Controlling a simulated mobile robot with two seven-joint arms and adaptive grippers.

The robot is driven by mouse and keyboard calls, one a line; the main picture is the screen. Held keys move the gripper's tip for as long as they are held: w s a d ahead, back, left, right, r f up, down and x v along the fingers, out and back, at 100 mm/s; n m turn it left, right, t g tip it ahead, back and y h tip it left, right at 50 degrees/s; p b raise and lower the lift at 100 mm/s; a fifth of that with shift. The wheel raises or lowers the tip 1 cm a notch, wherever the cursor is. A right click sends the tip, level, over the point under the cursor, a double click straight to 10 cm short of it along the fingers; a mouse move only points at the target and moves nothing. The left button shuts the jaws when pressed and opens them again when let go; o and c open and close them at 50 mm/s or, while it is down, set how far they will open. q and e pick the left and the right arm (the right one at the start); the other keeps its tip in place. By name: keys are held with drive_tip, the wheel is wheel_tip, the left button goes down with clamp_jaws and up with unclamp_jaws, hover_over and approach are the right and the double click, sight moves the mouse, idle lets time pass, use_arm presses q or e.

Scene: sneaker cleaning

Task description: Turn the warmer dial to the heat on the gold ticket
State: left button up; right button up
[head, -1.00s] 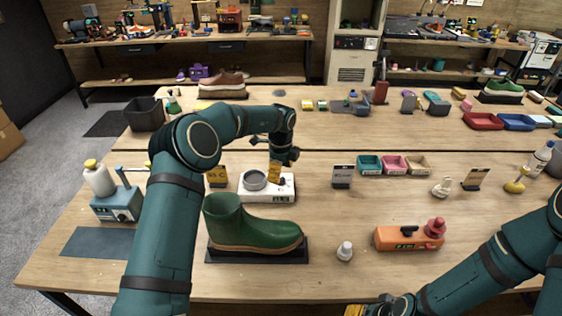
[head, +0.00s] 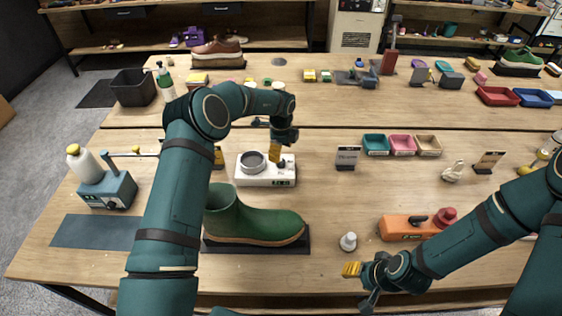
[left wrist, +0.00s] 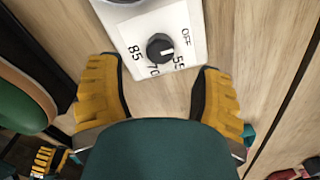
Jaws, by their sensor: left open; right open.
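The white warmer (head: 256,181) with a round metal cup stands on the table behind the green boot. Its black dial (left wrist: 159,47) shows in the left wrist view, with marks OFF, 55, 70 and 85. The dial's white pointer faces right, around OFF and 55; I cannot tell exactly which. My left gripper (head: 276,155) is open above the dial end of the warmer; its yellow fingers (left wrist: 158,95) lie either side below the dial, apart from it. The gold ticket (head: 219,158) is partly hidden behind my left arm; its number is unclear now. My right gripper (head: 362,284) is open and empty near the front edge.
The green boot (head: 255,222) stands on a black mat in front of the warmer. A white bottle (head: 348,242) and an orange device (head: 400,229) are at front right.

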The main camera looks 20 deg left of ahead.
sight(281, 161)
use_arm(q)
drive_tip(key=shift+f, duration=2.8)
drive_tip(key=shift+o, duration=0.2)
clamp_jaws()
